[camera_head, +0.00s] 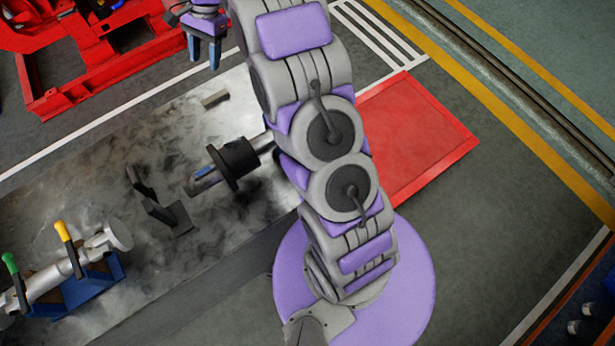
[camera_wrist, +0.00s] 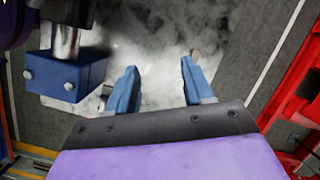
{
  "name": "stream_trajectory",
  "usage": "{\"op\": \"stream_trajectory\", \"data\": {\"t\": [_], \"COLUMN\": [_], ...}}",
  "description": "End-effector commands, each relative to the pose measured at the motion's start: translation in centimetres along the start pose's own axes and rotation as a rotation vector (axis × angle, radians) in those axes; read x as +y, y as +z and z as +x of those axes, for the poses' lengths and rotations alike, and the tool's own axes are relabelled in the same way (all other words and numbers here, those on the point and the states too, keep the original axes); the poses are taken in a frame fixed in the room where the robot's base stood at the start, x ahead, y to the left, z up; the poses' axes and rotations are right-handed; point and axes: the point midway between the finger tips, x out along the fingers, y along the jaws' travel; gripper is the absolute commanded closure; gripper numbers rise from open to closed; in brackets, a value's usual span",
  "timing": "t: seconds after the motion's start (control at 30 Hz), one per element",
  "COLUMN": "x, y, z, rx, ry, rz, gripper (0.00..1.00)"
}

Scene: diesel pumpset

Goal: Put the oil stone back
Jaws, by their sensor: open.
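A small grey-brown block (camera_head: 215,98), which looks like the oil stone, lies on the stained metal workbench (camera_head: 60,185) near its far edge in the head view. In the wrist view, a small tan piece (camera_wrist: 195,54), likely the same block, shows just beyond the right fingertip, partly hidden by it. My gripper (camera_head: 204,64) is above the far edge of the bench, fingers pointing down, open and empty. In the wrist view its two blue fingers (camera_wrist: 160,67) are spread, with only bench surface between them.
A shaft with a black flange (camera_head: 235,162) stands mid-bench beside my arm. Dark angled brackets (camera_head: 168,215) and a blue stand (camera_head: 92,285) holding a metal pipe are at left. A red frame (camera_head: 100,62) lies beyond. A blue block (camera_wrist: 65,75) is left of my fingers.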

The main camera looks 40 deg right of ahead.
Motion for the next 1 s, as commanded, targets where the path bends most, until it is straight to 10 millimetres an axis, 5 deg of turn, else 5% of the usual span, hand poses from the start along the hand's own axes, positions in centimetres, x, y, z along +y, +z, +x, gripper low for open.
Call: {"op": "stream_trajectory", "data": {"t": [0.47, 1.0], "x": [9.1, 22.5], "y": [9.3, 17.5], "z": [-4.6, -5.7], "rx": [0.042, 0.081], "ry": [0.080, 0.198], "rz": [-0.320, -0.674], "gripper": [0.48, 0.48]}}
